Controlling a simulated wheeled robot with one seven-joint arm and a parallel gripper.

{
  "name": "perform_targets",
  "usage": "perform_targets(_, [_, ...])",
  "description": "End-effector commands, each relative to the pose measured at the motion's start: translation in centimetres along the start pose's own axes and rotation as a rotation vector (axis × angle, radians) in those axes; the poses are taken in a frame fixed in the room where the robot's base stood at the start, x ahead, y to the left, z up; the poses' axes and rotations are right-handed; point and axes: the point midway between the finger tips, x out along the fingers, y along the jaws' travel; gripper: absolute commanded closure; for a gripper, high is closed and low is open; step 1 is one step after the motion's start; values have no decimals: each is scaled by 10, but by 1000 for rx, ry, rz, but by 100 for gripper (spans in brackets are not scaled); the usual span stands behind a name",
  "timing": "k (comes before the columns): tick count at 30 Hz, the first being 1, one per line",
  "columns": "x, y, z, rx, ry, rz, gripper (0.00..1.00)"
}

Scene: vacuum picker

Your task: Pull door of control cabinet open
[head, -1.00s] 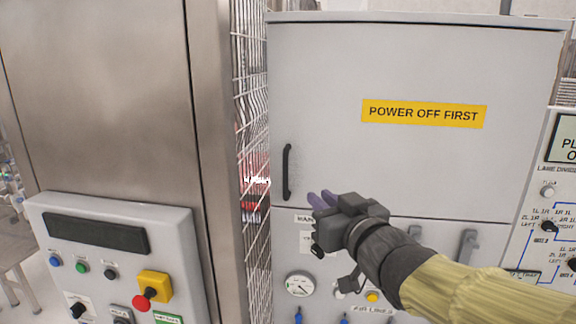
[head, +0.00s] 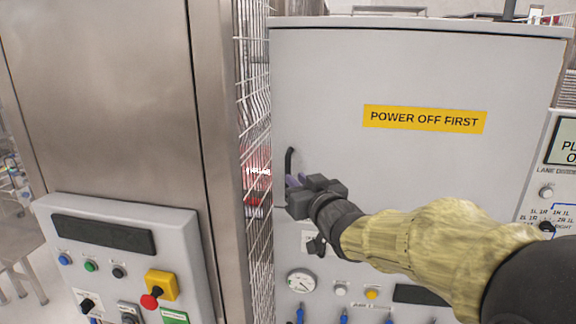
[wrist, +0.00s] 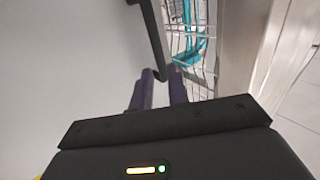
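The control cabinet door (head: 400,60) is a grey panel with a yellow "POWER OFF FIRST" label, and it looks shut. Its black bar handle (head: 289,160) is upright near the left edge; my gripper hides its lower part in the head view. My gripper (head: 292,182) is at the lower part of the handle. In the wrist view, the purple fingers (wrist: 161,80) are apart, and the lower end of the black handle (wrist: 154,40) reaches down between their tips. I cannot tell whether either finger touches it.
A wire mesh guard (head: 256,130) and a steel cabinet (head: 110,90) stand close left of the door. A control box (head: 125,225) with an emergency stop button is at lower left. A gauge (head: 301,281) and valves sit below the door. A labelled panel (head: 548,205) is at right.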

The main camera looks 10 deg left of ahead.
Motion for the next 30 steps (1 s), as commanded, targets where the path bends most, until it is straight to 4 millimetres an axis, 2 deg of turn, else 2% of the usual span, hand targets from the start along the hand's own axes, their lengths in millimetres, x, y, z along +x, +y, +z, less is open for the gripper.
perform_targets(6, [33,0,-2,1,-3,-1,83])
perform_targets(12, [56,0,-1,0,-2,-1,83])
perform_targets(23, [62,0,0,0,0,0,83])
perform_targets(24, [62,0,0,0,-1,0,85])
perform_targets(26, [62,0,0,0,-1,0,97])
perform_targets(27, [62,0,0,0,-1,0,100])
perform_targets(30, [61,0,0,0,-1,0,100])
